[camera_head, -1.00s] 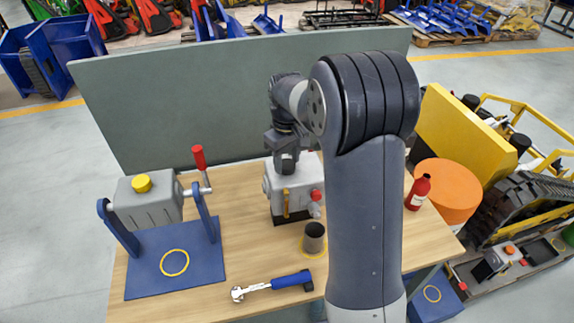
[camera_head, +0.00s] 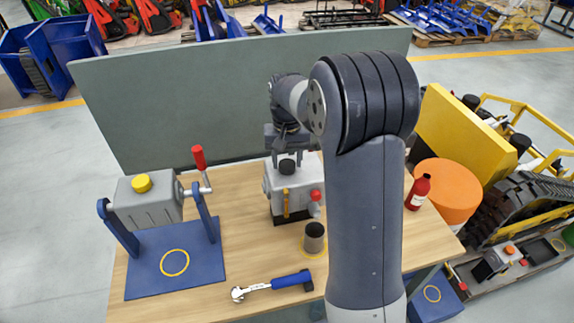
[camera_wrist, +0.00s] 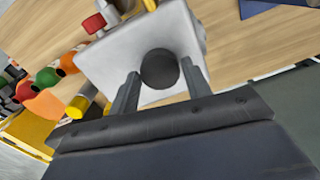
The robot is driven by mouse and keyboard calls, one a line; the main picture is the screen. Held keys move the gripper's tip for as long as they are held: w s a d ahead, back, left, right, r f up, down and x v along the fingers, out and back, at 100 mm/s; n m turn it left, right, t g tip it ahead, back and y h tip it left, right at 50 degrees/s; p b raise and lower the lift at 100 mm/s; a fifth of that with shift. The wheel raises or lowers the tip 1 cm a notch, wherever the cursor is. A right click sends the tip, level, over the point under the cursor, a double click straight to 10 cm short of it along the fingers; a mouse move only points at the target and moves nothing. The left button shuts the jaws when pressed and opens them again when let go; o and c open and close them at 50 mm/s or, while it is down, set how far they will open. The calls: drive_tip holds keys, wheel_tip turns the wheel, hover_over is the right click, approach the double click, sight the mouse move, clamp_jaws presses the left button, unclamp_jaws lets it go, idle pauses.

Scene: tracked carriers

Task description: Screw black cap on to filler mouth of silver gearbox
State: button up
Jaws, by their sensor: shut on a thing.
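The silver gearbox (camera_head: 273,186) stands upright on the wooden table, with a yellow strip on its front and a red knob at its right side. The round black cap (camera_head: 287,167) sits on top of the gearbox. My gripper (camera_head: 287,161) points down from above, its two fingers on either side of the cap. In the wrist view the cap (camera_wrist: 159,68) is between the fingertips of my gripper (camera_wrist: 160,72), above the grey top of the gearbox (camera_wrist: 112,62). My gripper is shut on the cap. The filler mouth is hidden under the cap.
A blue stand (camera_head: 150,275) with a crank and a grey box (camera_head: 148,205) is at the left. A red bottle (camera_head: 418,192) stands right. A grey panel (camera_head: 200,100) rises behind.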

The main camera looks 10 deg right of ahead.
drive_tip(key=m, duration=0.9)
drive_tip(key=o, duration=0.8)
drive_tip(key=shift+c, duration=0.2)
